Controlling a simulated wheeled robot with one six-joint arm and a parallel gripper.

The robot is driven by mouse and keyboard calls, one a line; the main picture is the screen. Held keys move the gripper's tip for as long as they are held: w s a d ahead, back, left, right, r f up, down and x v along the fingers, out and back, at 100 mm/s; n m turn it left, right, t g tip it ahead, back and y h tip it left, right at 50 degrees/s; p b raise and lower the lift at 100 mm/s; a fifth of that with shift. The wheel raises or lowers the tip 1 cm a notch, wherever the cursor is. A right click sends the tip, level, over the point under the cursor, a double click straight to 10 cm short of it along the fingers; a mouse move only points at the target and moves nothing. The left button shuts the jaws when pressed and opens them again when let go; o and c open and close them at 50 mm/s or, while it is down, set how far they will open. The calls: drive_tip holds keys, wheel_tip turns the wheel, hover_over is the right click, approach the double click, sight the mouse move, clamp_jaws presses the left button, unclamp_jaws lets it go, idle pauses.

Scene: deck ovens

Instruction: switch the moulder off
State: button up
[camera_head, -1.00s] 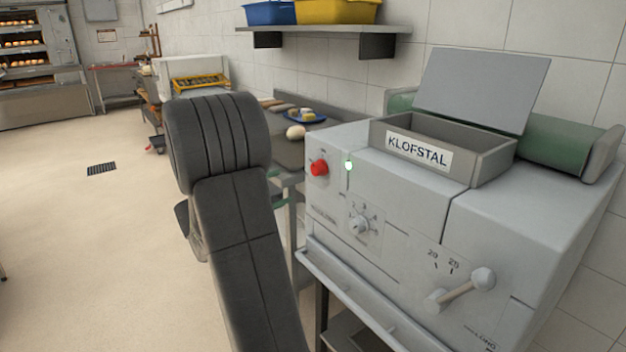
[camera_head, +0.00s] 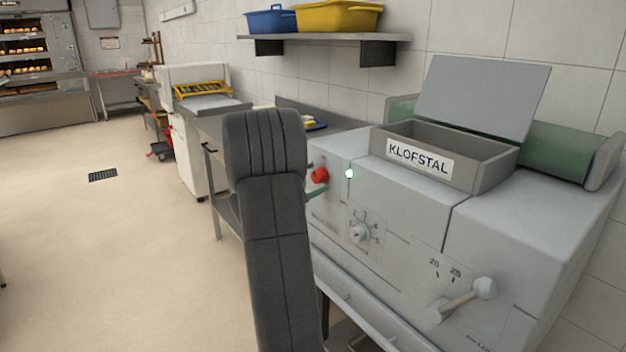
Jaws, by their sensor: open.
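The moulder (camera_head: 410,235) is a light grey machine at the right, with a hopper labelled KLOFSTAL. A red button (camera_head: 320,175) sits at the left end of its front, beside a lit greenish-white lamp (camera_head: 349,174). A dial (camera_head: 360,233) and a lever (camera_head: 465,298) are lower on the front. My dark arm stands upright just left of the red button and hides most of my gripper. Only a thin green bit of my gripper (camera_head: 317,192) shows, just below the red button. I cannot tell whether it touches the machine.
A bench (camera_head: 215,124) and a white machine with a yellow rack (camera_head: 198,86) stand behind my arm along the wall. A shelf (camera_head: 330,38) above holds a blue tub (camera_head: 271,20) and a yellow tub (camera_head: 338,17). The floor at the left is clear.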

drive_tip(key=shift+w+d, duration=0.15)
drive_tip(key=c, duration=0.9)
drive_tip(key=shift+r, duration=0.1)
